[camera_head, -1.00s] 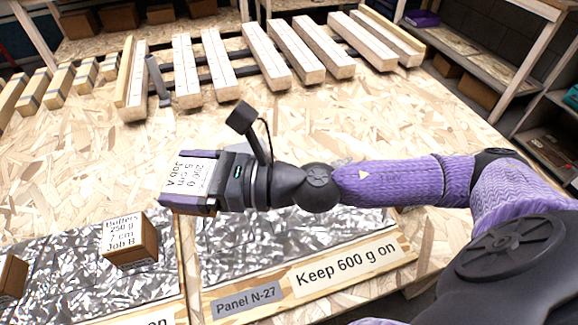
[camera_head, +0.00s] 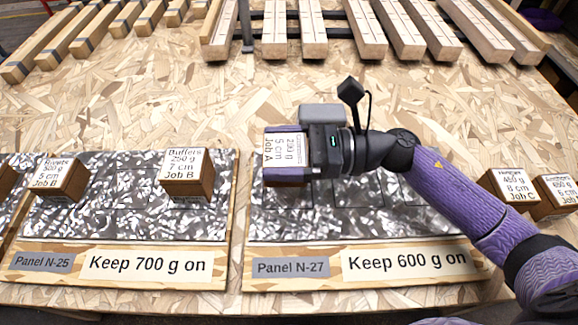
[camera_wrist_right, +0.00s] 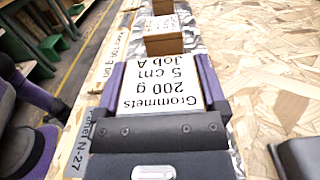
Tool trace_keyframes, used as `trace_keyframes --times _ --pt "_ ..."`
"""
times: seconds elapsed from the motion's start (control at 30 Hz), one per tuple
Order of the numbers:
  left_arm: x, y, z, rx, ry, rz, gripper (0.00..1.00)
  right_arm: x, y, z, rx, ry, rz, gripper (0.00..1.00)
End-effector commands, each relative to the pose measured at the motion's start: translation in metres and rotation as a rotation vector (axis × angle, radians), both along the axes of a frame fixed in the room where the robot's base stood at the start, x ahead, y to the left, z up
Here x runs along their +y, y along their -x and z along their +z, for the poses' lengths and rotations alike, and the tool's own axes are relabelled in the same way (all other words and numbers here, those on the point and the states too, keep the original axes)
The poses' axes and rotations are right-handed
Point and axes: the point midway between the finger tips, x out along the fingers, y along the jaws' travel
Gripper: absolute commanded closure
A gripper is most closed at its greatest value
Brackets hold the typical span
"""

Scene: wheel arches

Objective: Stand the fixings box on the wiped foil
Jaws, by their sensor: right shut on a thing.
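My right gripper (camera_head: 288,154) is shut on a small brown box with a white label, the grommets box (camera_head: 281,149). In the right wrist view the label on the grommets box (camera_wrist_right: 160,88) reads Grommets, 200 g, 5 cm, Job A, and a purple finger lies on each side of it. The box is over the left part of the foil on Panel N-27 (camera_head: 280,228); I cannot tell whether it touches the foil. The gripper and arm hide part of this foil. A sign on its front edge reads Keep 600 g on. My left gripper is not in view.
Panel N-25 (camera_head: 110,222) at left carries a rivets box (camera_head: 60,180) and a buffers box (camera_head: 187,175). Two Job C boxes stand at right, one marked 8 cm (camera_head: 510,189), one beside it (camera_head: 557,196). Wooden bars (camera_head: 290,28) line the back.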

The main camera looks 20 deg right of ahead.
Motion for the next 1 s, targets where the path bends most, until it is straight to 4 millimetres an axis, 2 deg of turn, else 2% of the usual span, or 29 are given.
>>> trace_keyframes --times 0.03,0.17,0.6,0.63,0.67,0.9,1.0 --pt "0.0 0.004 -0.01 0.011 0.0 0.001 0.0 0.0 0.0 -0.019 0.007 -0.002 0.0 0.81" --pt "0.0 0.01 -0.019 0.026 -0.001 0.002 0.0 0.0 0.0 -0.043 0.005 -0.001 -0.001 0.81" --pt "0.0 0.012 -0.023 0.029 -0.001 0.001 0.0 0.0 0.0 -0.05 0.001 0.0 0.0 0.81" --pt "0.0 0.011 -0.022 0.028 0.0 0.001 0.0 0.0 0.0 -0.048 0.001 0.0 0.0 0.03" --pt "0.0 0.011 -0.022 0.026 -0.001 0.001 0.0 0.0 0.0 -0.048 0.0 0.0 0.0 0.0" --pt "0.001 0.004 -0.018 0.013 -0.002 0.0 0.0 0.0 0.0 -0.043 -0.001 0.0 0.0 0.0" --pt "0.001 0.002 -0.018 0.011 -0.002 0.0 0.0 -0.015 0.005 -0.044 0.005 0.002 -0.003 0.0"
